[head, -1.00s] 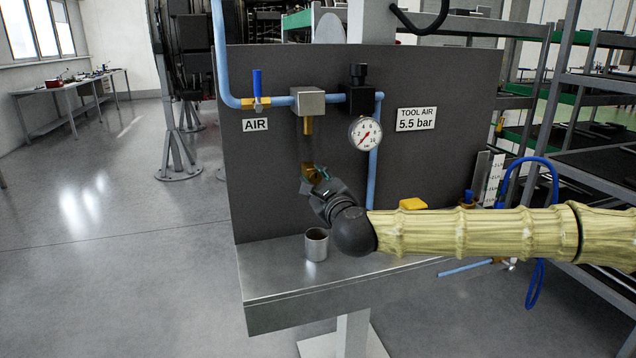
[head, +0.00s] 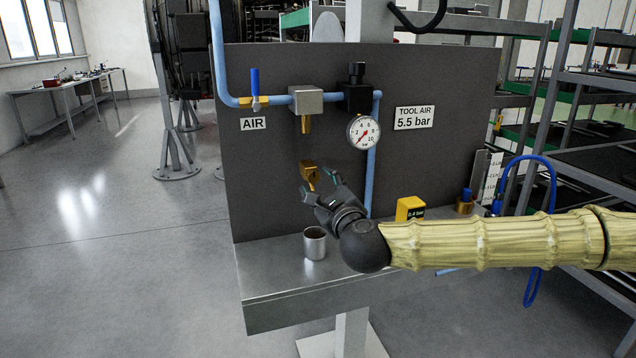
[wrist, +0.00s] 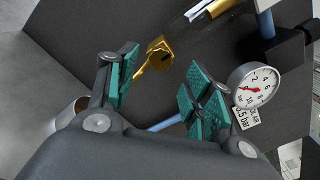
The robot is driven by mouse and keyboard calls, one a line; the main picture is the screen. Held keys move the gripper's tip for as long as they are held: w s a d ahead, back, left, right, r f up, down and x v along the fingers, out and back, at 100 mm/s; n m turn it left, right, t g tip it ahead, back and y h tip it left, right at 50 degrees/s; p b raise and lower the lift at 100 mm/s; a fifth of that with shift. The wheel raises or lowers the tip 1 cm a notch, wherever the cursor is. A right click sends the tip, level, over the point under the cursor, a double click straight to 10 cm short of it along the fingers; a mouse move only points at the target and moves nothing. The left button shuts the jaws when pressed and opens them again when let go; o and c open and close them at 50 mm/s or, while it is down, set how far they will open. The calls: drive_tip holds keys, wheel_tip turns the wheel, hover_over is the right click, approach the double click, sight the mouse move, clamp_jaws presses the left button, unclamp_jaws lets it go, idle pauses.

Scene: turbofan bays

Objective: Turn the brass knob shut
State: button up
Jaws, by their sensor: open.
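The brass knob (head: 308,172) is on the dark panel, below the grey metal block and its brass stub. A narrow brass piece hangs at its lower right. My gripper (head: 324,184) is just right of and below the knob in the head view, open and empty. In the wrist view the knob (wrist: 158,53) shows beyond the gap between my green-padded fingers (wrist: 163,88), nearer the left finger. Neither finger appears to touch it. The frames do not show clearly how far the knob is turned.
A metal cup (head: 315,243) stands on the steel shelf (head: 262,281) below my gripper. A pressure gauge (head: 364,132) and blue pipes are on the panel. A yellow box (head: 410,208) and a blue-topped brass fitting (head: 465,202) stand behind my arm.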

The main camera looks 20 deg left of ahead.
drive_tip(key=v, duration=0.7)
drive_tip(key=shift+s+d, duration=0.1)
drive_tip(key=shift+s, duration=0.05)
drive_tip(key=s+d+f+n+g+h+p, duration=0.1)
drive_tip(key=s+d+f+n+g+p, duration=0.25)
drive_tip(key=f, duration=0.85)
drive_tip(key=s+f+n+g+h, duration=0.15)
drive_tip(key=s+f+n, duration=0.25)
drive_tip(key=s+f, duration=0.55)
drive_tip(key=s+d+f+n+g+p, duration=0.1)
drive_tip(key=s+f+n+g+p, duration=0.2)
drive_tip(key=f, duration=1.2)
drive_tip(key=s+d+f+n+g+h, duration=0.35)
drive_tip(key=s+d+f+n, duration=0.25)
drive_tip(key=s+d+f, duration=0.6)
drive_tip(key=s+d+n+g+h+p, duration=0.1)
drive_tip(key=s+d, duration=0.3)
drive_tip(key=d, duration=0.6)
drive_tip(key=s+d+n+g+h+p, duration=0.2)
drive_tip(key=s+d, duration=0.3)
drive_tip(key=d, duration=0.6)
drive_tip(key=shift+d+f+n+h, duration=0.15)
drive_tip(key=shift+f+n+h, duration=0.35)
drive_tip(key=shift+n, duration=0.35)
drive_tip(key=shift+g, duration=0.25)
